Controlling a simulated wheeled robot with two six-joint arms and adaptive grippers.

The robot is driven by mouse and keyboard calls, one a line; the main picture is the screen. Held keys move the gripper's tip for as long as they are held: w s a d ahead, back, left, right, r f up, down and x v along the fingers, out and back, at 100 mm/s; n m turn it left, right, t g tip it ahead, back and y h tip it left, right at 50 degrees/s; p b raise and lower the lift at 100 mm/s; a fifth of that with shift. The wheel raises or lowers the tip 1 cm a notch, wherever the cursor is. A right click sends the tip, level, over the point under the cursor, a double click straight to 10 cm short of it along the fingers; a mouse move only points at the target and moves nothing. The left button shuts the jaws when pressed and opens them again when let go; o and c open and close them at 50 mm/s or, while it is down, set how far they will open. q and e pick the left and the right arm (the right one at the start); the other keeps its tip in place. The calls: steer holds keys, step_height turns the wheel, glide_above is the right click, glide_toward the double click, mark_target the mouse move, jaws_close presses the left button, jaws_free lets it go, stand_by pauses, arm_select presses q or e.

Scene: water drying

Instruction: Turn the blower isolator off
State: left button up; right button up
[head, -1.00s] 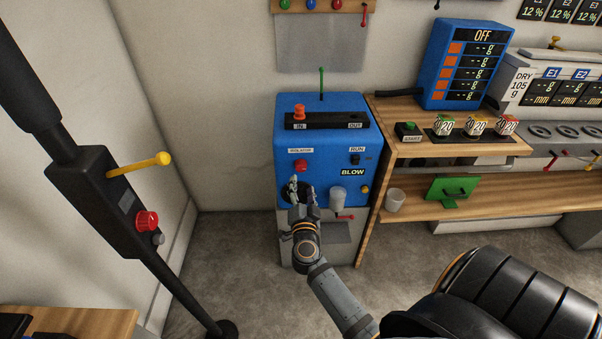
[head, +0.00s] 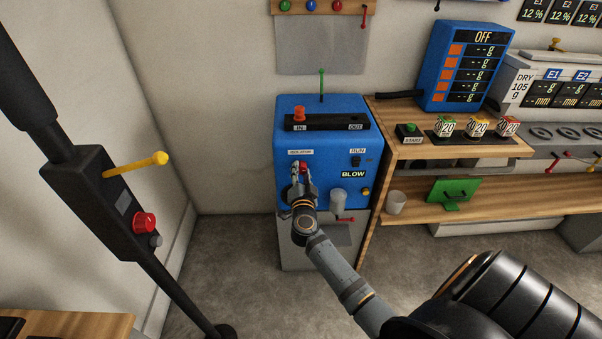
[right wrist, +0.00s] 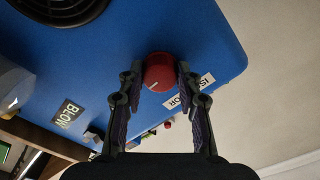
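The blue blower unit (head: 335,183) stands on the floor against the wall, marked BLOW. Its red isolator knob (head: 303,168) is under the ISOLATOR label on the front, mostly hidden by my right gripper (head: 300,172). In the right wrist view the knob (right wrist: 159,73) shows a pale pointer mark on its face. My right gripper's two fingers (right wrist: 160,80) stand one on each side of the knob, open, with small gaps seeming to show; firm contact cannot be made out. My left gripper is not in view.
A RUN switch (head: 355,161), a pale cup-like part (head: 337,196) and a yellow button (head: 365,192) are on the same front. A wooden bench (head: 480,150) stands close on the right. A black stand (head: 105,205) with a yellow lever is at left. Floor between is clear.

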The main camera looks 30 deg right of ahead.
steer(key=c, duration=0.4)
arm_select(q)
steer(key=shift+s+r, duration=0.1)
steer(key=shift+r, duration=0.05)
arm_select(e)
steer(key=shift+r, duration=0.1)
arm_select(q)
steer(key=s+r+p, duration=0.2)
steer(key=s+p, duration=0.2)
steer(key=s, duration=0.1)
arm_select(e)
steer(key=shift+r+n, duration=0.25)
steer(key=shift+n, duration=0.75)
steer(key=n+p, duration=0.7)
steer(key=p, duration=0.2)
steer(key=shift+p, duration=0.35)
steer(key=n+p, duration=0.1)
steer(key=n, duration=0.1)
steer(key=n+p, duration=0.2)
steer(key=shift+f+n, duration=0.2)
steer(key=shift+n, duration=0.2)
arm_select(q)
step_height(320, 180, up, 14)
steer(key=p, duration=0.2)
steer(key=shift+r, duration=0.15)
arm_select(e)
steer(key=shift+f+n, duration=0.1)
steer(key=shift+n, duration=2)
steer(key=o, duration=1.1)
